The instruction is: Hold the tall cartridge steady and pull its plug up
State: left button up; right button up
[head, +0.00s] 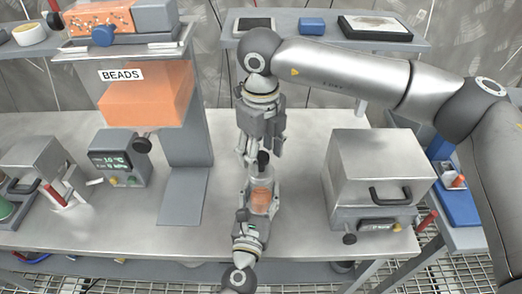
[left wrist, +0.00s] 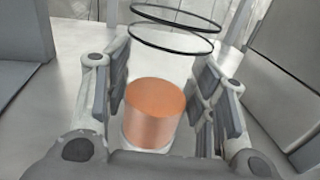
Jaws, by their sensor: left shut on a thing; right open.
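The tall cartridge (head: 262,182) is a clear tube with an orange filling, upright on the steel bench. In the left wrist view its orange filling (left wrist: 155,112) stands between my finger pads, with two dark rings above it. My left gripper (head: 261,196), coming up from the bottom of the head view, is shut around the cartridge. The plug (head: 263,157) shows as a black knob at the cartridge's top. My right gripper (head: 262,148) points down right above the cartridge. Its fingers are open, with the knob at their tips; I cannot tell whether they touch it.
A grey box with a black handle (head: 380,180) stands to the right. To the left are the BEADS dispenser (head: 148,95), a small display unit (head: 120,160) and another metal box (head: 38,165). A back shelf (head: 325,42) holds trays. Bare bench lies on both sides of the cartridge.

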aim_at(261, 156)
notch_tip(261, 156, up, 12)
dwell(0.4)
pick_arm(q)
jog(key=o, duration=1.2)
